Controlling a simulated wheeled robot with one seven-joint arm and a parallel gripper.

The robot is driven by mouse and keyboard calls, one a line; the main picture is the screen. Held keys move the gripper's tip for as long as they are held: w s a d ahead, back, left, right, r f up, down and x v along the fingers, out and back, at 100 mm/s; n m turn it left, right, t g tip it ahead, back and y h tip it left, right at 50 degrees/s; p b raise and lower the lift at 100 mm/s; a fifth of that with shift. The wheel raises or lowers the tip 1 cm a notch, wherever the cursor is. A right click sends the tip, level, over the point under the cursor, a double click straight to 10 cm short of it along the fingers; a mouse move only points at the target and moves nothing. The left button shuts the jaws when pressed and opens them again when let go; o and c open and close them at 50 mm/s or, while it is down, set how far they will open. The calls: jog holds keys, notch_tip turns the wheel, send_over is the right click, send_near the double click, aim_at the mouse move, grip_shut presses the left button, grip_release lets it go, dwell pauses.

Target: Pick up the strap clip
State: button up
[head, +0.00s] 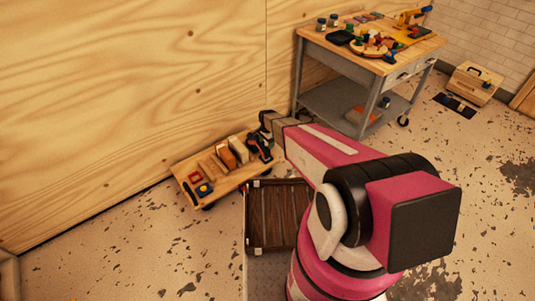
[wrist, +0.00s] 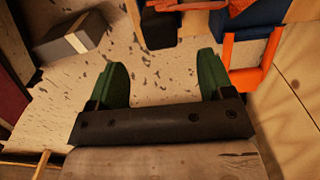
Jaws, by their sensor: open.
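I cannot single out the strap clip for certain in either view. In the wrist view an orange squared loop (wrist: 248,78) lies at the right, beside a dark blue piece (wrist: 240,22). A black block (wrist: 158,28) with an orange piece at its top is at the upper middle. My gripper (wrist: 162,60) is open, with its two green fingers wide apart and only speckled floor showing between them. In the head view my gripper (head: 268,122) is at the far right end of a low wooden dolly (head: 214,180), largely hidden by my arm.
The dolly carries wooden blocks (head: 228,158) and small red and yellow items (head: 198,182). A dark slatted crate (head: 272,215) stands in front. A plywood wall (head: 130,90) rises behind. A workbench (head: 345,60) with toys is at the back right. A grey block (wrist: 75,36) shows at upper left.

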aim_at(266, 149)
jog(key=f, duration=0.9)
jog(key=shift+s+a, duration=0.1)
jog(key=shift+a, duration=0.1)
jog(key=shift+r, duration=0.1)
jog(key=shift+c, duration=0.3)
jog(key=c, duration=1)
